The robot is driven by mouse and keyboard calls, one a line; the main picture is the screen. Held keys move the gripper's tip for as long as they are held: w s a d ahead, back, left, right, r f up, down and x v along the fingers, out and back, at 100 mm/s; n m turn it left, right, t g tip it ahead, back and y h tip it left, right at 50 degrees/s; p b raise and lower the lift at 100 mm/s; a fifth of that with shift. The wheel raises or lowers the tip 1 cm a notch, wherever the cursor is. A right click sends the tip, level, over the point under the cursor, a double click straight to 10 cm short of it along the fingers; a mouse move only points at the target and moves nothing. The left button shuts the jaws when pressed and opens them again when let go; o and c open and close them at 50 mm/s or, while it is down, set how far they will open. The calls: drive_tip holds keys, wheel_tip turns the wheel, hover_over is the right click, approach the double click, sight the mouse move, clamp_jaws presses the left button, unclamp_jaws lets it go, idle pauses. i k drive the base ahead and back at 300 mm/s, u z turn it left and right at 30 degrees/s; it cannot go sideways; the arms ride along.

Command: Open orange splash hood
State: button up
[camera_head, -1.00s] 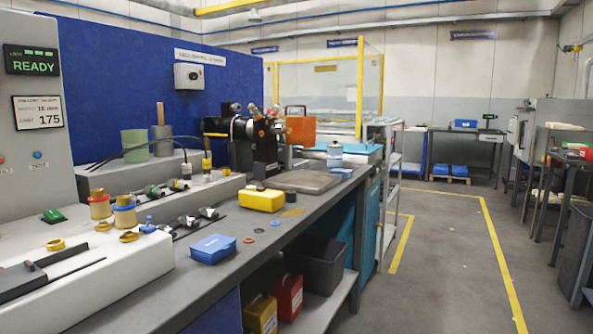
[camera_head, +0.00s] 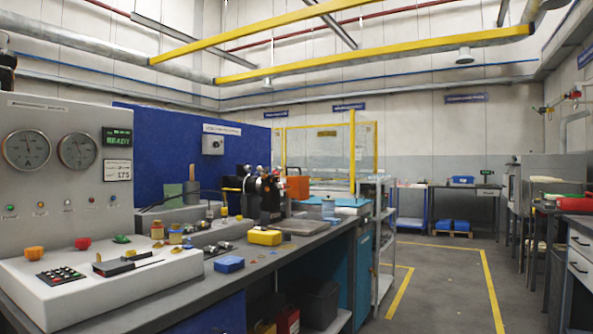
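The orange splash hood (camera_head: 298,187) is a small orange box-like cover at the far part of the long workbench, in front of the clear yellow-framed guard. It stands just right of and behind a black machine (camera_head: 268,198), which hides part of its left side. It looks upright, but it is too small to tell clearly whether it is shut. My gripper is not in view.
The grey workbench (camera_head: 192,311) runs along the left. It carries a gauge console (camera_head: 85,205), a blue box (camera_head: 229,264) and a yellow case (camera_head: 265,237). A grey shelf rack (camera_head: 384,262) stands at its far end. The floor aisle (camera_head: 440,300) on the right is clear.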

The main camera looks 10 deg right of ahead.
sight(293, 193)
drive_tip(key=z, duration=1.2)
drive_tip(key=i, duration=1.35)
drive_tip(key=u, duration=0.6)
drive_tip(key=i, duration=0.85)
drive_tip(key=u, duration=0.85)
